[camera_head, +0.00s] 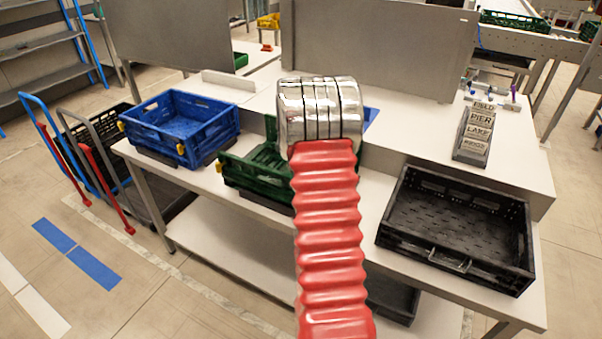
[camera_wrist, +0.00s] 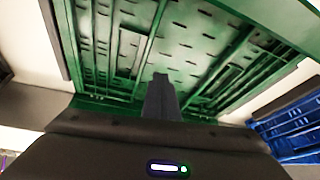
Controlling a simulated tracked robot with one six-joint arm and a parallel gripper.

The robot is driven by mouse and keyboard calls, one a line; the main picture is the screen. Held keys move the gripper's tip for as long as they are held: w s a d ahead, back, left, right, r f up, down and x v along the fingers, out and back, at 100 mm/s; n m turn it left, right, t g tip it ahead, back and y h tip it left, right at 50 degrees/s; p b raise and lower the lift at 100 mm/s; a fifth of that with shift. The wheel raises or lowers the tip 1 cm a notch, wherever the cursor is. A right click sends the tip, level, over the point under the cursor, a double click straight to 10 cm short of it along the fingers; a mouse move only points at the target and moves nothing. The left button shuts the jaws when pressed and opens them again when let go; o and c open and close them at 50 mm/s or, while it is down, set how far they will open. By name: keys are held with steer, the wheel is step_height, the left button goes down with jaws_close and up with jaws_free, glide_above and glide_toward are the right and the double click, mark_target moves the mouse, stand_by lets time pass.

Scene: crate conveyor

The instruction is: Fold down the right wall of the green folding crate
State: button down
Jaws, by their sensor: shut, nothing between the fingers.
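The green folding crate (camera_head: 240,178) sits on the white table, between the blue and black crates. In the head view my red arm hides its right part, so its right wall cannot be seen there. In the wrist view the green crate (camera_wrist: 195,50) fills the upper middle, with its slotted floor and ribbed panels showing at both sides. Whether each panel stands or lies flat is hard to tell. My gripper (camera_wrist: 160,84) is shut and empty, with its dark fingers in front of the crate's interior. Whether they touch it I cannot tell. The head view hides the fingers.
A blue crate (camera_head: 160,138) stands left of the green one; its edge also shows in the wrist view (camera_wrist: 294,134). A black crate (camera_head: 455,270) stands at the right. A label holder (camera_head: 473,137) sits on the raised shelf behind. Bare tabletop separates the crates.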

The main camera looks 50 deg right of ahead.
steer(key=w+a+r, duration=0.5)
steer(key=w, duration=0.1)
steer(key=shift+w+a, duration=0.3)
steer(key=shift+r, duration=0.2)
stand_by(0.6)
steer(key=s+a+r+n+t, duration=0.1)
steer(key=s+a+r+n, duration=0.15)
steer(key=a+r, duration=0.4)
steer(key=s+a+r+n+y, duration=0.15)
steer(key=s+a+r, duration=0.25)
steer(key=a, duration=0.6)
steer(key=s+a+r+n+t, duration=0.15)
steer(key=s+a+r, duration=0.3)
steer(key=a, duration=0.45)
steer(key=s+a+n+y, duration=0.2)
steer(key=s+a+n, duration=0.5)
steer(key=s+a, duration=0.9)
steer(key=s, duration=0.3)
steer(key=shift+s+a+f, duration=0.25)
steer(key=shift+a+f, duration=0.15)
steer(key=shift+t, duration=0.25)
